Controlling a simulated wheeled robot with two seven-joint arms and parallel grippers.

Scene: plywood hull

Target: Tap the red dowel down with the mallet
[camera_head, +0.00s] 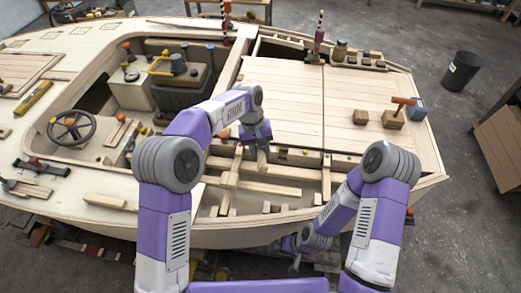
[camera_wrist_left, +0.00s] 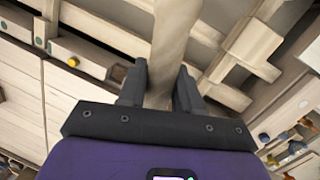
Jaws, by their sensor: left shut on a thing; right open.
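My left gripper (camera_head: 262,146) is over the open frame bay in the middle of the hull. In the left wrist view its fingers (camera_wrist_left: 160,88) are shut on a pale wooden bar (camera_wrist_left: 172,45); I cannot tell if this is the mallet's handle, and no mallet head shows. An orange-red T-shaped piece (camera_head: 403,101) stands by a wooden block (camera_head: 393,120) on the right deck; I cannot tell if it is the red dowel. My right gripper (camera_head: 290,243) is low, by the hull's near side, open, with its fingertips hard to make out.
Wooden frame beams (camera_head: 275,172) cross the open bay under my left gripper. The plank deck (camera_head: 285,95) behind is mostly clear. Another block (camera_head: 360,117) stands on it. A steering wheel (camera_head: 72,127) is at left, and a dark bin (camera_head: 460,72) stands on the floor at right.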

